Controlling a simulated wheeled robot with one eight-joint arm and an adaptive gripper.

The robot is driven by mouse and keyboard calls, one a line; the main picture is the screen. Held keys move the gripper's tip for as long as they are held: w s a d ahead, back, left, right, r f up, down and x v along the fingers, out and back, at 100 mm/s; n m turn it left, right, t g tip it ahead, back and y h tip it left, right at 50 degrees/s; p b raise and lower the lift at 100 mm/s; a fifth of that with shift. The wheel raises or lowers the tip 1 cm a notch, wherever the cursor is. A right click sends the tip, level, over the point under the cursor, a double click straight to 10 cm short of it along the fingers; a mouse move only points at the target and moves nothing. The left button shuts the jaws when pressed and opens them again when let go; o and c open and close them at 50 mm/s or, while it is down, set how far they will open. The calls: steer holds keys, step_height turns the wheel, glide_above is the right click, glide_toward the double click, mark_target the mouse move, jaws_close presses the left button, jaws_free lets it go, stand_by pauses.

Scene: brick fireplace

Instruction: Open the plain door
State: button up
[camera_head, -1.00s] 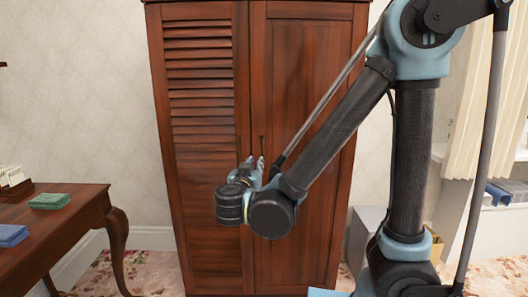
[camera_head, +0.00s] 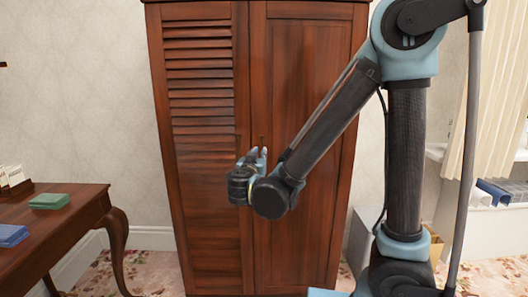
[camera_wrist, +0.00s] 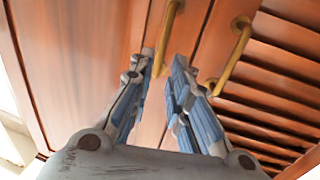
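The plain door (camera_head: 305,120) is the right-hand panel of a tall dark-red wooden wardrobe, and it looks shut. In the wrist view the plain door (camera_wrist: 85,60) is on the left. Its brass bar handle (camera_wrist: 167,32) runs down between my fingertips. My gripper (camera_wrist: 164,62) is open, with a finger on either side of the handle. I cannot tell how deep the handle sits between them or whether they touch it. In the head view my gripper (camera_head: 257,156) is in front of the wardrobe's middle seam, and my forearm hides part of the plain door.
The louvered door (camera_head: 200,110) is shut on the left, with its own brass handle (camera_wrist: 238,52) close to my right finger in the wrist view. A wooden desk (camera_head: 60,235) stands at the left. Carpeted floor (camera_head: 140,270) is clear between desk and wardrobe. Shelves and a curtain are at the right.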

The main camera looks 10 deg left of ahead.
steer(key=shift+w+a, duration=0.15)
steer(key=shift+w, duration=3.65)
jaws_close()
